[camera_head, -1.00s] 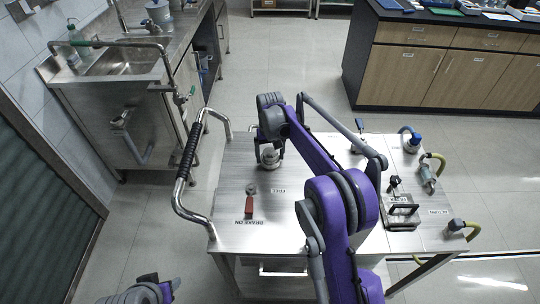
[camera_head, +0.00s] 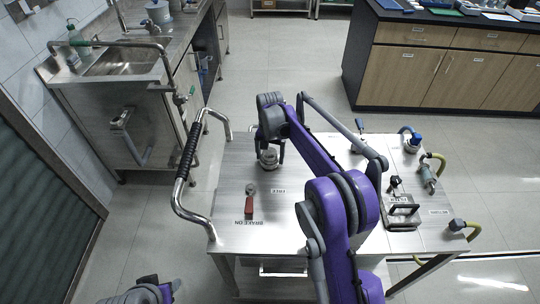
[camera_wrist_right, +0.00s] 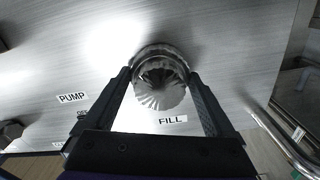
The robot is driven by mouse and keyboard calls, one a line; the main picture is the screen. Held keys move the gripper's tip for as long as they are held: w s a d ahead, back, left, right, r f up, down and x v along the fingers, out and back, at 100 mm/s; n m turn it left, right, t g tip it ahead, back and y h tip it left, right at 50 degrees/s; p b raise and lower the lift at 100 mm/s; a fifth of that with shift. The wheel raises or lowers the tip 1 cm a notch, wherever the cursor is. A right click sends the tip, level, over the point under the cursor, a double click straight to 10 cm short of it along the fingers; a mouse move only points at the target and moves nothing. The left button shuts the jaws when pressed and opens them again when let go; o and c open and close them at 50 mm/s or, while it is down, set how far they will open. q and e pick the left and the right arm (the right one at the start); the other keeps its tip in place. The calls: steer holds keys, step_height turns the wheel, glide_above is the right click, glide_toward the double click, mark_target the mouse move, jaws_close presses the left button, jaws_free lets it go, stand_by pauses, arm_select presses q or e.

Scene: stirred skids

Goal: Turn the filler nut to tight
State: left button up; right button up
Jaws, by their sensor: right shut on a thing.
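The filler nut (camera_head: 268,161) is a round, ribbed metal cap on the steel table top. In the right wrist view the nut (camera_wrist_right: 160,84) sits above the printed label FILL (camera_wrist_right: 172,119). My right gripper (camera_head: 270,151) is over it, with one finger on each side. In the wrist view the right gripper (camera_wrist_right: 162,76) is shut on the nut, its fingertips against the left and right of the ribbed rim. Part of my left gripper (camera_head: 160,288) shows low at the left of the head view, away from the table; its jaws are unclear.
A red-handled lever (camera_head: 249,207) lies by the label BRAKE ON. A bent rail with a black grip (camera_head: 187,155) borders the table's left. A clamp-like device (camera_head: 402,211) and hose fittings (camera_head: 428,175) stand at the right. The table's front left is mostly clear.

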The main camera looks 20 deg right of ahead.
steer(key=shift+r+m, duration=0.1)
steer(key=shift+m, duration=2.5)
steer(key=o, duration=1.1)
steer(key=shift+c, duration=0.2)
step_height(320, 180, up, 11)
steer(key=shift+f, duration=0.1)
